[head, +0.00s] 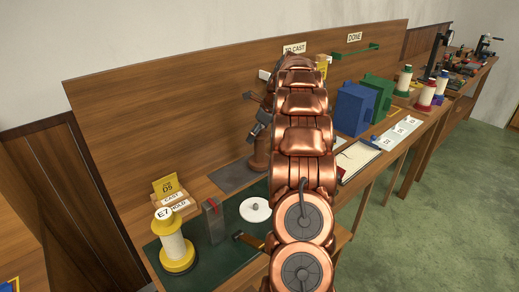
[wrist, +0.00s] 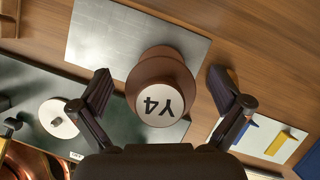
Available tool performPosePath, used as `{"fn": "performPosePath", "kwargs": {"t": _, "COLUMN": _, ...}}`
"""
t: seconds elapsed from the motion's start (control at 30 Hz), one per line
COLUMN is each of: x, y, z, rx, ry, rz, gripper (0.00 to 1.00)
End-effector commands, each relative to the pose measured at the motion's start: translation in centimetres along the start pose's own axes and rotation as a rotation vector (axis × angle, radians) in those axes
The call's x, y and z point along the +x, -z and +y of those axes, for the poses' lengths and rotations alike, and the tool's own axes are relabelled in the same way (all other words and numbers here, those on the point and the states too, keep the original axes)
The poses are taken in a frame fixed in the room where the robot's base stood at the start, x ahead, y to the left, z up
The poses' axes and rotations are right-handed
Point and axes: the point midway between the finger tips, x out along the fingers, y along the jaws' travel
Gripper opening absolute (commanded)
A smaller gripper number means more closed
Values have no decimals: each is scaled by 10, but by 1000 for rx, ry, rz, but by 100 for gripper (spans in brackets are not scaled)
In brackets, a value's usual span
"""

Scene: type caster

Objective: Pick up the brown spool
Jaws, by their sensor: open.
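The brown spool (wrist: 162,66) stands on the bench in the wrist view, with a white top label reading Y4. My gripper (wrist: 165,95) is open, with one dark finger on each side of the spool's top and visible gaps between the fingers and the spool. In the head view my copper arm covers most of the brown spool; a small brown part (head: 258,152) shows at the arm's left edge.
A yellow spool (head: 176,253) labelled E7, a grey block (head: 213,221) and a white disc (head: 255,209) stand on the green mat (head: 228,262). Blue (head: 353,108) and green (head: 377,92) boxes are farther right.

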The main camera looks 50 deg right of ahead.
Motion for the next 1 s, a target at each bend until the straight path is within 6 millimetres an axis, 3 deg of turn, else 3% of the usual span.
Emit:
{"fn": "performPosePath", "kwargs": {"t": 0.2, "x": 0, "y": 0, "z": 0, "rx": 0, "ry": 1, "rz": -1, "gripper": 98}}
{"fn": "performPosePath", "kwargs": {"t": 1.0, "x": 0, "y": 0, "z": 0, "rx": 0, "ry": 1, "rz": 0, "gripper": 15}}
